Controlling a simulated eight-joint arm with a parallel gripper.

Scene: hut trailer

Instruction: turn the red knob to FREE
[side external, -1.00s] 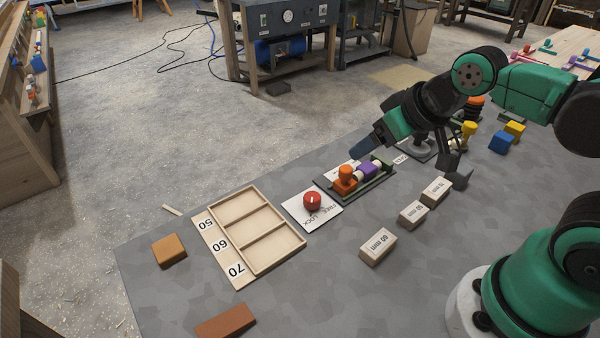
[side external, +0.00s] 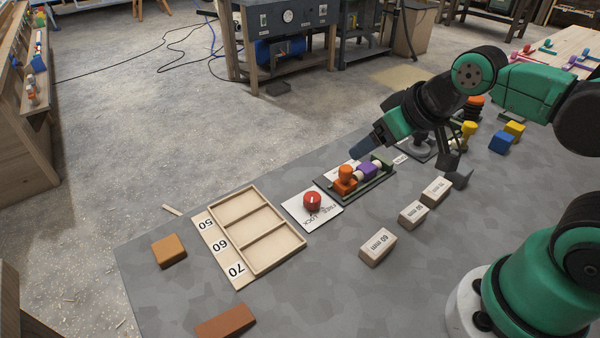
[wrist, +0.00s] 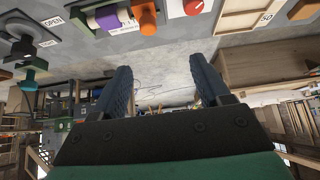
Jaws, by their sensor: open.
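The red knob (side external: 312,201) stands on a white plate (side external: 296,208) on the grey table. The plate has FREE and LOCK lettering on the side toward my base. A white pointer line shows on the knob's top, but I cannot tell which word it marks. The knob also shows at the top edge of the wrist view (wrist: 193,6), partly cut off. My gripper (side external: 362,149) is up and to the right of the knob, apart from it and above the table. In the wrist view its two blue fingers (wrist: 160,66) are spread with nothing between them.
Right of the knob is a dark fixture with an orange knob (side external: 345,174) and purple block (side external: 366,171). A wooden tray (side external: 272,262) is left of it. A 60 mm block (side external: 378,247) and other labelled blocks lie in front. An orange-brown block (side external: 169,250) lies far left.

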